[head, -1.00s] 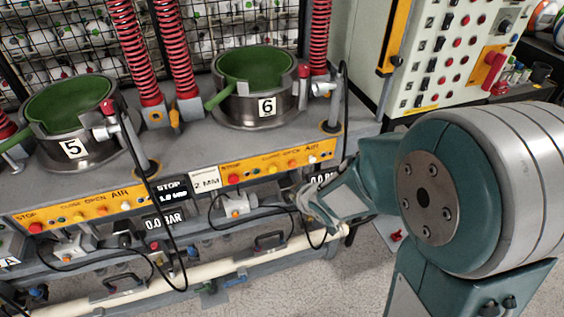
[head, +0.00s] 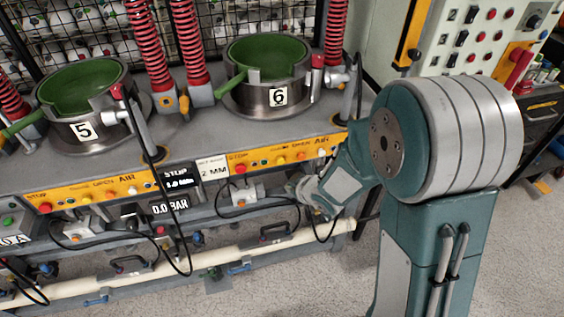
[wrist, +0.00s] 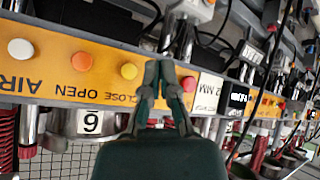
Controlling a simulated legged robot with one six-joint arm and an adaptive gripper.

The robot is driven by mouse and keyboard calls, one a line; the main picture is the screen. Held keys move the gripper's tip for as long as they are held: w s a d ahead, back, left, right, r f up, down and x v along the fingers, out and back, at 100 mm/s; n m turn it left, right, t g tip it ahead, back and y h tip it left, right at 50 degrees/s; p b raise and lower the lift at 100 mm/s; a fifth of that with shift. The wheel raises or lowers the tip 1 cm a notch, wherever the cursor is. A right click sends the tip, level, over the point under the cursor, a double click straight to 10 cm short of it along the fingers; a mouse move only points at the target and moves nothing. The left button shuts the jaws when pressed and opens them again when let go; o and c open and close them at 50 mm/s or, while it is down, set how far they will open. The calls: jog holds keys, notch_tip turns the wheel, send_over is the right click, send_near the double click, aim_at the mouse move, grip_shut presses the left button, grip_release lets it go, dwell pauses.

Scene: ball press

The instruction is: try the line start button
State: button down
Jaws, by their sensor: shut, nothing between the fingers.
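No button labelled line start can be read in either view. The nearest buttons are on the yellow panel of press 6 (head: 283,159), marked stop, close, open and air. In the wrist view this panel appears upside down, with a white button (wrist: 20,48), an orange button (wrist: 82,61), a yellow button (wrist: 129,71) and a red button (wrist: 188,84). My gripper (head: 296,190) is shut and empty, in front of and below this panel. In the wrist view its fingertips (wrist: 159,68) overlap the panel between the yellow and red buttons; contact cannot be told.
A control cabinet (head: 440,61) with switches and red lamps stands at upper right, beside my arm. Presses 5 (head: 84,131) and 6 (head: 277,97) hold green bowls. Black cables and a cream pipe (head: 190,263) run below the panels. Floor is open at lower right.

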jog(key=w+a, duration=0.2)
jog(key=w, duration=0.4)
jog(key=shift+w, duration=0.15)
dwell(1.3)
jog(key=shift+w+a, duration=0.1)
jog(key=shift+w, duration=0.1)
jog(key=shift+w+a, duration=0.15)
jog(key=shift+w, duration=0.3)
dwell(0.8)
jog(key=shift+s+r, duration=0.1)
jog(key=shift+s+d, duration=0.25)
jog(key=shift+s, duration=0.5)
jog(key=shift+s, duration=0.1)
jog(key=shift+s+d, duration=0.25)
jog(key=shift+s, duration=0.5)
jog(key=shift+s+d, duration=0.2)
jog(key=shift+s, duration=0.6)
jog(key=shift+s+d, duration=0.25)
jog(key=shift+s, duration=0.5)
